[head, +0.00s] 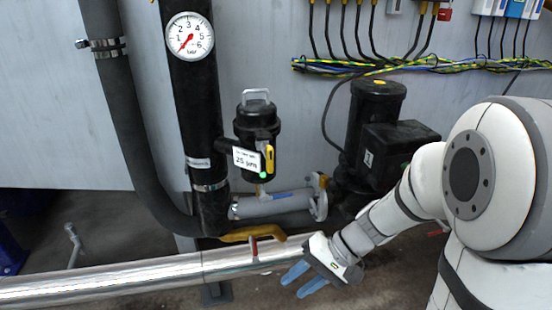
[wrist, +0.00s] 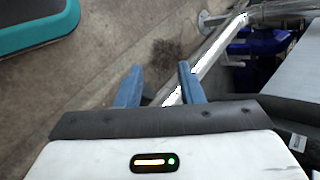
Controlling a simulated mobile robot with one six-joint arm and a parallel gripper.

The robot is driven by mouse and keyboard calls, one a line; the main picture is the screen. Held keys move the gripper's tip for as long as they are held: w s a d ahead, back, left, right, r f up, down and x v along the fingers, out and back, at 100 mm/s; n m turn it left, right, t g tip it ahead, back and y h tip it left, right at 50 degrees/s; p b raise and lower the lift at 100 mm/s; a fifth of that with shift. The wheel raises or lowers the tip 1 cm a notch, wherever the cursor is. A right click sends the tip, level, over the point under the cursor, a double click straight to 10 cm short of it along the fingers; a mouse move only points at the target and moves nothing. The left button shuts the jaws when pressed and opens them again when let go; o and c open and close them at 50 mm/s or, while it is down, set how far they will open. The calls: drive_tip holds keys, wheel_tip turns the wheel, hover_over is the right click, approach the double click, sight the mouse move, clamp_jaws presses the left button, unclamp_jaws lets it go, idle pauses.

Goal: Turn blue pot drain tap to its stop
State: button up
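No blue pot can be made out. A black filter pot (head: 257,135) with a grey top handle stands beside the dark vertical pipe in the head view. It bears a white label (head: 246,159) reading about 25 µm, a yellow part and a green dot. A small brass-coloured piece (head: 260,190) shows under the pot; I cannot tell whether it is the drain tap. My gripper (head: 303,280) is open and empty, below and to the right of the pot, in front of the shiny pipe. Its two blue fingers stand apart in the wrist view (wrist: 160,85), with floor and pipe beyond.
A yellow lever (head: 252,234) and a small red lever (head: 254,247) sit above the shiny horizontal pipe (head: 120,279). A black pump (head: 375,125) stands right of the pot. A pressure gauge (head: 190,36) is above. A teal-edged object (wrist: 35,27) lies at the wrist view's upper left.

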drive_tip(key=w+a+r+m+y+p, duration=0.1)
drive_tip(key=w+a+r+y+p, duration=0.1)
drive_tip(key=w+r, duration=0.2)
drive_tip(key=m+t+y+p, duration=0.3)
drive_tip(key=m+t+p, duration=0.2)
drive_tip(key=t+p, duration=0.4)
approach(284, 197)
drive_tip(key=shift+t, duration=0.3)
drive_tip(key=x, duration=0.5)
drive_tip(key=shift+s+a+f+b, duration=0.15)
drive_tip(key=shift+s+b, duration=0.15)
drive_tip(key=shift+b, duration=0.1)
drive_tip(key=shift+w+a+f, duration=0.1)
drive_tip(key=shift+w, duration=0.15)
drive_tip(key=x, duration=0.7)
drive_tip(key=shift+a, duration=0.2)
clamp_jaws()
